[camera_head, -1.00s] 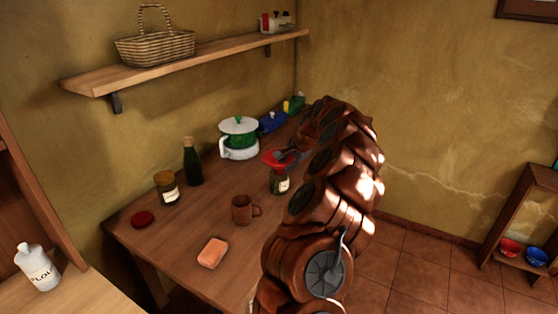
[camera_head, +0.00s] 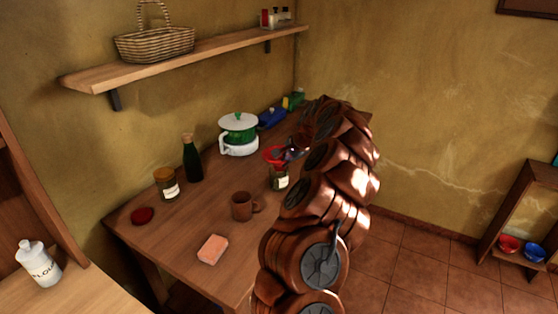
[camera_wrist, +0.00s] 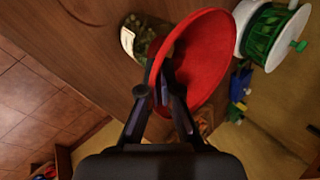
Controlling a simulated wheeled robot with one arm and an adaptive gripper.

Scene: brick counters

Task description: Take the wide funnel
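The wide funnel (camera_wrist: 212,62) is red with a broad round mouth. It fills the middle of the wrist view, tilted, with its wide mouth toward the right. My gripper (camera_wrist: 160,75) has one finger outside the funnel's wall and one inside, closed on its rim. In the head view the funnel (camera_head: 274,154) shows small and partly covered by my gripper (camera_head: 290,152), at the top of a glass jar (camera_head: 279,180). I cannot tell whether funnel and jar touch.
A green and white pot (camera_head: 238,140) stands behind the funnel. A green bottle (camera_head: 191,162), a lidded jar (camera_head: 167,184), a brown mug (camera_head: 242,206), a sponge (camera_head: 212,249) and a red lid (camera_head: 142,215) stand left and in front on the wooden counter (camera_head: 185,222).

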